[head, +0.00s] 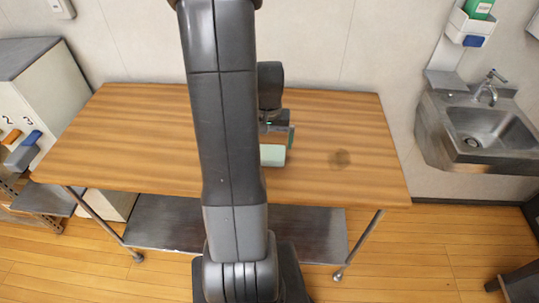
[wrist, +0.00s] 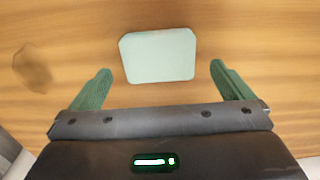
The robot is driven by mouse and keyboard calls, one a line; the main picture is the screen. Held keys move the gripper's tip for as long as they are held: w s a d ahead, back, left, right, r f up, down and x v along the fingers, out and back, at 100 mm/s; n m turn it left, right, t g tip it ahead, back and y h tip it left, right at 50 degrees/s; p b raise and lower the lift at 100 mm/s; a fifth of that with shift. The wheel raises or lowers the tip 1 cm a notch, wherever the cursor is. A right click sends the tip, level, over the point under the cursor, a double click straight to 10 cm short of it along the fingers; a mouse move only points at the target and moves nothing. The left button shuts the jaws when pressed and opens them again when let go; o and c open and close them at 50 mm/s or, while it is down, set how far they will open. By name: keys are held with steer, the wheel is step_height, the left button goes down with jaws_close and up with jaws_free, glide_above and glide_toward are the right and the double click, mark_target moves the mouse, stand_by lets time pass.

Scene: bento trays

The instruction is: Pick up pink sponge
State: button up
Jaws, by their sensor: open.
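A pale mint-green block (head: 273,156), sponge-like in shape, lies on the wooden table (head: 150,130), partly hidden behind my arm in the head view. It also shows in the wrist view (wrist: 158,56), flat on the wood, between and slightly beyond the tips of my gripper (wrist: 161,66). My gripper is open and empty, with a green finger on each side and a gap to the block on both sides. In the head view my gripper (head: 277,132) is beside the block, partly hidden by my arm. I see no pink sponge in either view.
A steel sink (head: 487,135) stands at the right. A cabinet (head: 38,95) with orange and blue items stands at the left. The rest of the visible tabletop is clear.

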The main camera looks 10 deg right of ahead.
mark_target(270, 152)
steer(key=shift+w+d+f+p, duration=0.15)
steer(key=shift+f+p, duration=0.25)
steer(key=shift+f, duration=2.1)
steer(key=shift+c, duration=0.4)
steer(key=c, duration=0.8)
step_height(270, 152, up, 10)
steer(key=shift+r+b, duration=0.1)
steer(key=shift+b, duration=0.25)
